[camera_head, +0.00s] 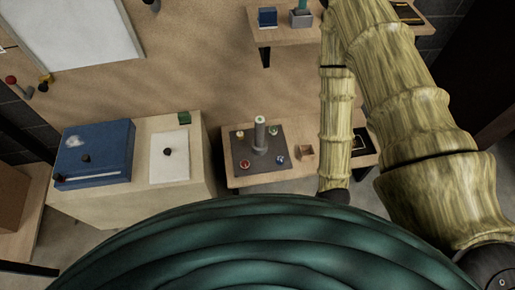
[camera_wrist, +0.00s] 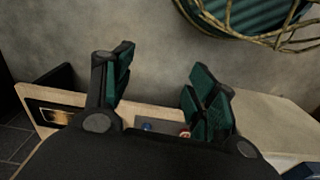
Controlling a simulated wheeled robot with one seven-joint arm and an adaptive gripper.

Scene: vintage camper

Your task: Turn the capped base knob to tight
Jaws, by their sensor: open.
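In the head view, a dark square plate (camera_head: 240,148) lies on a low wooden table, with an upright grey post (camera_head: 260,136) at its middle. Small round knobs sit near its corners: a red one (camera_head: 245,164), a blue one (camera_head: 281,159), a green one (camera_head: 273,130) and a yellowish one (camera_head: 240,133). I cannot tell which is the capped base knob. My gripper (camera_wrist: 162,68) is open and empty in the wrist view, apart from the plate. Beyond its palm, small blue (camera_wrist: 147,127) and reddish (camera_wrist: 185,132) spots show, partly hidden. The head view hides my gripper.
A small open wooden box (camera_head: 306,151) and a black-framed panel (camera_head: 362,147) are right of the plate. A cabinet at left bears a blue case (camera_head: 95,150), a white sheet (camera_head: 170,165) and a green block (camera_head: 184,118).

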